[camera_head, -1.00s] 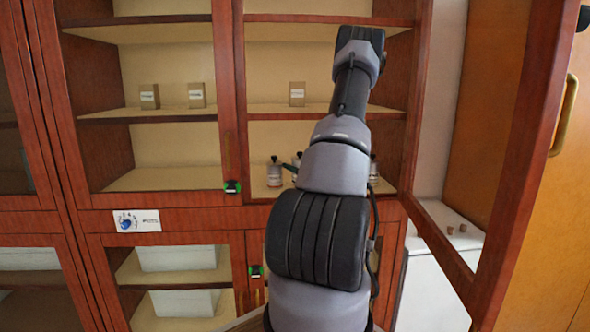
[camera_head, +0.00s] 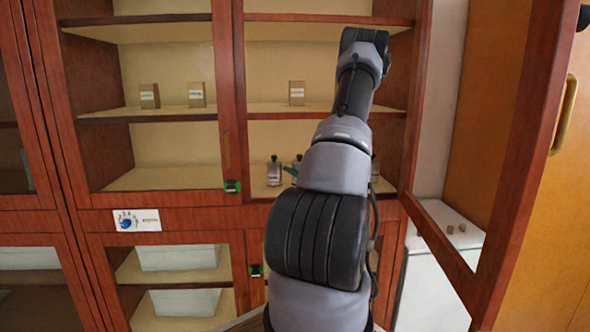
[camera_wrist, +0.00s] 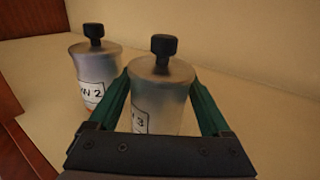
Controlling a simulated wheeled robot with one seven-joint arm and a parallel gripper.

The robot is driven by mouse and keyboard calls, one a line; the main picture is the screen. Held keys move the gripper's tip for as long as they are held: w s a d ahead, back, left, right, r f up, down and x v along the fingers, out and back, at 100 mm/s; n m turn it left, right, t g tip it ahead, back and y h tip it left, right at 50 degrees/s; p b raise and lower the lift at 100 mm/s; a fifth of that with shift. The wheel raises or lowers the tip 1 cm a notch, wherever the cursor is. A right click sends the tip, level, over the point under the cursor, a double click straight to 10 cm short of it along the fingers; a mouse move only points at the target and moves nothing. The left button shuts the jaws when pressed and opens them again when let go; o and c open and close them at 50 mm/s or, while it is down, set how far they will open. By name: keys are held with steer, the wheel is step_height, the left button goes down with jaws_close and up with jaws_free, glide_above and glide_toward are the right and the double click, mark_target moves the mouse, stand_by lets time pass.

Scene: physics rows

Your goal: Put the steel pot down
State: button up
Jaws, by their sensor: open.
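A steel pot (camera_wrist: 168,105) with a black knob and a white label, partly readable as 3, stands upright on the shelf in the wrist view. My gripper (camera_wrist: 158,80) is open, with one green finger on each side of this pot. Whether the fingers touch it I cannot tell. My gripper's palm hides the pot's lower part. A second similar pot (camera_wrist: 95,72), its label ending in 2, stands to the left, outside the fingers. In the head view my arm hides most of the gripper; a bit of green finger shows beside the pots.
In the head view the shelf (camera_head: 258,190) also holds a pot (camera_head: 274,172) at the left and one partly hidden right of my arm (camera_head: 375,168). A cabinet post (camera_head: 229,100) stands left, an open door (camera_head: 525,150) right. Small boxes (camera_head: 297,93) sit one shelf up.

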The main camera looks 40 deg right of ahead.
steer(key=s, duration=1)
steer(key=shift+s+a, duration=0.15)
steer(key=shift+s, duration=0.05)
